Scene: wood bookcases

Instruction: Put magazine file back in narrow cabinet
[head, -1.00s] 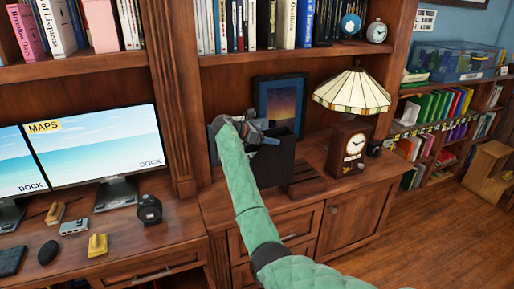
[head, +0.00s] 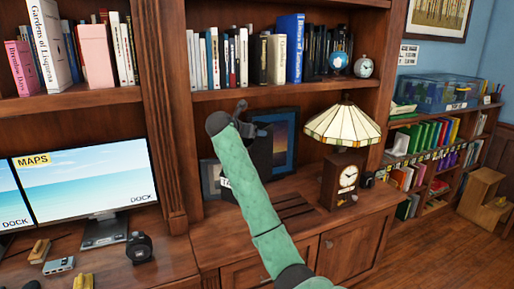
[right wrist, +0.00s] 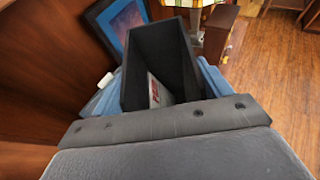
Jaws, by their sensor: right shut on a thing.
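The magazine file (head: 263,153) is a black open-topped box, partly hidden behind my green right arm in the head view. My right gripper (head: 248,128) is shut on it, above the cabinet top. In the right wrist view I look into the open top of the file (right wrist: 166,58), with blue finger pads on both sides. A white and red label shows inside or beyond it. The wooden cabinet (head: 345,247), with a door and drawers below, stands under the file. I cannot tell whether this is the narrow cabinet. My left gripper is not in view.
A blue framed picture (head: 285,140) stands behind the file. A stained-glass lamp (head: 343,124) and a wooden clock (head: 340,183) stand to the right. A bookshelf (head: 250,97) runs above, close to the gripper. A slatted dark piece (head: 295,206) lies on the cabinet top.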

